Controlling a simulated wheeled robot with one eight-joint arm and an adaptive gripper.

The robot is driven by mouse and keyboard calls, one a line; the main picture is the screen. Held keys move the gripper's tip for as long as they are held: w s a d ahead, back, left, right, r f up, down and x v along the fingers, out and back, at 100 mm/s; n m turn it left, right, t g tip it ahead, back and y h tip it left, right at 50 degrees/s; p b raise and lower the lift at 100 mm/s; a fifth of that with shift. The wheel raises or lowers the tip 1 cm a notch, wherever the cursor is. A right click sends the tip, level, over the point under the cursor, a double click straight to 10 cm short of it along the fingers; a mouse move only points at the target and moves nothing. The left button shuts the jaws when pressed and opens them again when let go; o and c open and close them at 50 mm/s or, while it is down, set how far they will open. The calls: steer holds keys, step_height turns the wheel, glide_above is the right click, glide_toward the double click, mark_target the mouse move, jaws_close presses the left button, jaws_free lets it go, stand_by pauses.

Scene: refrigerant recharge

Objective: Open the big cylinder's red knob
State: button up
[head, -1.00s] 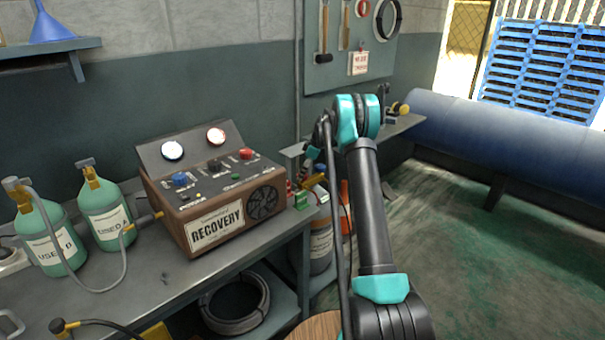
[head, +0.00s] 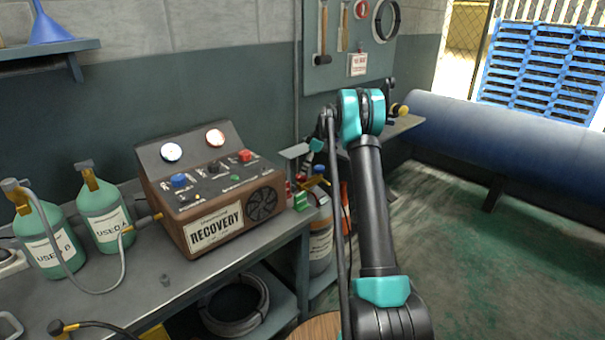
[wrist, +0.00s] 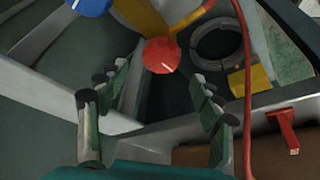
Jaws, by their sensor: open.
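The big cylinder (head: 321,243) stands upright, grey with a pale label, just past the right end of the bench. Its red knob (head: 320,168) shows small at the top, close under my wrist, with a blue knob beside it. In the wrist view the round red knob (wrist: 161,55) sits on yellow valve parts (wrist: 145,18), ahead of and roughly centred between my fingers. My gripper (wrist: 161,80) is open, one finger on each side, with nothing held. I cannot tell how far the fingertips are from the knob.
The blue knob (wrist: 92,6) is near the left finger side. A red hose (wrist: 245,70) runs along the right of the wrist view. The recovery machine (head: 212,190) and two green cylinders stand on the bench. A coiled hose (head: 233,305) lies below. Open floor is at right.

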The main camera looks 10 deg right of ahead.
steer(key=v, duration=0.7)
steer(key=shift+r, duration=0.3)
steer(key=shift+s+d, duration=0.1)
steer(key=shift+d, duration=0.05)
